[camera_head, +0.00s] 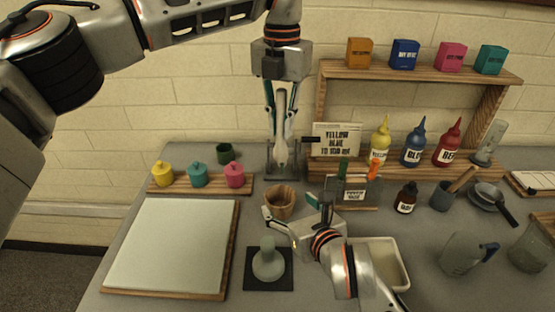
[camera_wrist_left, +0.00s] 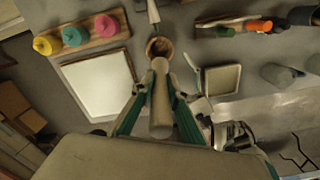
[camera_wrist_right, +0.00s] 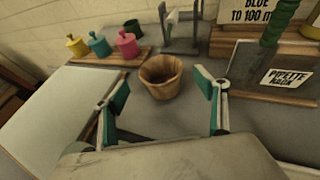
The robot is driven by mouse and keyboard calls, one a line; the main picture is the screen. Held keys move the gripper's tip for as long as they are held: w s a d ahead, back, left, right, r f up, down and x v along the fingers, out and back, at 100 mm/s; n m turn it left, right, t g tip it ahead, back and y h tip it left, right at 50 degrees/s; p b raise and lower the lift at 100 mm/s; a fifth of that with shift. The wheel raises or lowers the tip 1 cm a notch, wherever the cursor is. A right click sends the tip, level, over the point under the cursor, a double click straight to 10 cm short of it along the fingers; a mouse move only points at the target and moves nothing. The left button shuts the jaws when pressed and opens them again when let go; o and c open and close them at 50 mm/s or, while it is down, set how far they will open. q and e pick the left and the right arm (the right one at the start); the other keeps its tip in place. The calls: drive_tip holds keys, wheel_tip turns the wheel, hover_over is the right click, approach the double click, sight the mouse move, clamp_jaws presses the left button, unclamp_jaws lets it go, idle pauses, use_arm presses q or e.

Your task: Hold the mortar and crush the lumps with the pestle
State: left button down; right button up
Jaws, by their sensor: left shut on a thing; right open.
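The mortar (camera_head: 279,204) is a small wooden cup standing upright on the grey table; it also shows in the right wrist view (camera_wrist_right: 160,78) and left wrist view (camera_wrist_left: 158,46). My left gripper (camera_head: 281,128) is shut on the pale grey pestle (camera_head: 281,148), which hangs upright behind and above the mortar, its lower end near a grey stand. The pestle also fills the middle of the left wrist view (camera_wrist_left: 160,100). Lumps inside the mortar cannot be made out.
The grey stand (camera_head: 283,172) is behind the mortar. A muller (camera_head: 269,264) on a black mat is in front. A white board (camera_head: 170,246) lies left, with lidded pots (camera_head: 197,176) behind it. A pipette rack (camera_head: 355,194) and a shallow tray (camera_head: 398,262) are right.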

sight(276, 192)
drive_tip(key=shift+x, duration=3.45)
drive_tip(key=c, duration=1.3)
drive_tip(key=shift+f, duration=0.1)
drive_tip(key=shift+c, duration=0.2)
use_arm(q)
drive_tip(key=shift+f, duration=0.1)
drive_tip(key=shift+t, duration=0.7)
drive_tip(key=f, duration=0.2)
drive_tip(key=s+f, duration=0.1)
drive_tip(key=f, duration=0.4)
drive_tip(key=shift+s+f, duration=0.15)
drive_tip(key=shift+f, duration=0.1)
wheel_tip(276, 192, down, 9)
